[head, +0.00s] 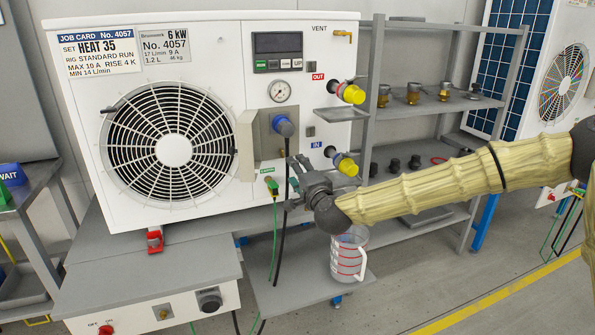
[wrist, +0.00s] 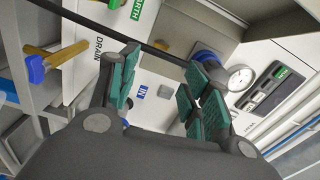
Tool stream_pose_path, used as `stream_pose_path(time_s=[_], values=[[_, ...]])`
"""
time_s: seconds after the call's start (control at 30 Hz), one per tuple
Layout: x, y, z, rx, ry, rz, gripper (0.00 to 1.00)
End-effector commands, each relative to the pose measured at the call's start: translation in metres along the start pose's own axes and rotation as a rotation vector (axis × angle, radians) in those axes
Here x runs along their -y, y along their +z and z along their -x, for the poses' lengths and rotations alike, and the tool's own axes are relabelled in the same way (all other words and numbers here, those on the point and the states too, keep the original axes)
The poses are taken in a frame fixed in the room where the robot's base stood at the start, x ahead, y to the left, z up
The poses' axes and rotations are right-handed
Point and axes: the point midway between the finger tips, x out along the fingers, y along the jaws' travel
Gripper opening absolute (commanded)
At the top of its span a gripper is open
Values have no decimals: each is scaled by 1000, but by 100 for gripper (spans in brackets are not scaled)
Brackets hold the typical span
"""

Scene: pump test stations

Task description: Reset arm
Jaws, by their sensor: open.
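My gripper (head: 297,184) is open in front of the lower right of the white heat pump unit (head: 215,45), and no object shows held in it. In the wrist view its green-padded fingers (wrist: 160,88) stand apart. A black cable (head: 282,230) hangs from a blue plug (head: 284,126) in the socket on the unit's front. The cable passes close to the fingers; I cannot tell whether they touch. In the wrist view the cable (wrist: 82,19) runs behind the fingers, and the blue plug (wrist: 205,55) is partly hidden by the right finger.
A green plug (head: 271,185) with a green lead sits left of my gripper. Yellow-capped ports (head: 350,93) stick out on the right. A measuring jug (head: 348,254) stands on the low shelf below my arm. Grey shelving (head: 445,105) stands behind; open floor lies front right.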

Motion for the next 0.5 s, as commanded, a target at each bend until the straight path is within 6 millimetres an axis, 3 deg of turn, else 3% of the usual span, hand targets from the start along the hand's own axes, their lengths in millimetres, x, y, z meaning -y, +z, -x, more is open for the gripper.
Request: stream_pose_path(time_s=[0.17, 0.27, 0.5], values=[[-22, 12, 5, 21, 34, 21, 48], [-58, 29, 16, 57, 92, 61, 48], [-176, 77, 68, 186, 285, 196, 48]])
